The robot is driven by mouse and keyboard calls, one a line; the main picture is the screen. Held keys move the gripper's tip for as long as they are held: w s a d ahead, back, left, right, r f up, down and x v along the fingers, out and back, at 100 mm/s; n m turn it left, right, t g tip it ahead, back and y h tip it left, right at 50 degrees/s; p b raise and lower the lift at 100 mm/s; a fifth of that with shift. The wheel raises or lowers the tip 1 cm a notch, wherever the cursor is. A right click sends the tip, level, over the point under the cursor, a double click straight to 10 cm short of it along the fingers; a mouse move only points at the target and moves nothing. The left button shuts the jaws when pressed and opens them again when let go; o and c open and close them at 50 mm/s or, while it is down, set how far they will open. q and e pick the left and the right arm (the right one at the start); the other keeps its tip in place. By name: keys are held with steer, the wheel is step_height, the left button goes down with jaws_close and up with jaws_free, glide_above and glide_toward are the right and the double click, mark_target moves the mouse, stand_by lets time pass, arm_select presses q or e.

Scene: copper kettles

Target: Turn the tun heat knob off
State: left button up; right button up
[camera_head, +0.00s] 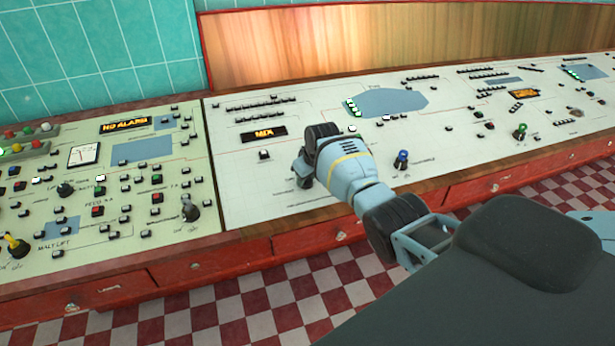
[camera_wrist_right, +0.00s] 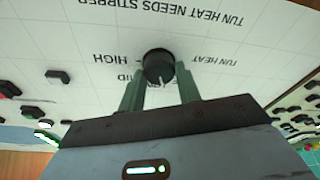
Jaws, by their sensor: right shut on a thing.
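The tun heat knob (camera_wrist_right: 158,66) is a round black knob on the white panel, in the upper middle of the right wrist view. Upside-down labels reading TUN HEAT and HIGH are printed around it, and other labels are partly covered by the fingers. My right gripper (camera_wrist_right: 159,88) has its two green fingers on either side of the knob, shut on it. In the head view my right gripper (camera_head: 303,176) reaches down to the panel below the MIX display, and its wrist hides most of the knob there. Its exact setting cannot be read. My left gripper is not in view.
The sloped control panel (camera_head: 250,185) carries several buttons and levers. A blue-tipped lever (camera_head: 402,160) stands to the right of my wrist, and a grey lever (camera_head: 189,208) stands to the left. A wooden edge with red drawers (camera_head: 200,268) runs along the front.

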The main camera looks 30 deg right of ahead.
steer(key=n, duration=0.3)
steer(key=shift+d+n+y, duration=0.1)
steer(key=shift+n+y, duration=0.2)
steer(key=shift+n, duration=0.1)
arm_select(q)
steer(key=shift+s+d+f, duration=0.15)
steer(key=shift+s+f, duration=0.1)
arm_select(e)
steer(key=shift+n, duration=0.5)
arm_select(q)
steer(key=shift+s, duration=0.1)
arm_select(e)
steer(key=o, duration=0.9)
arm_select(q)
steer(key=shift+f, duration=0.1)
arm_select(e)
steer(key=shift+o, duration=0.2)
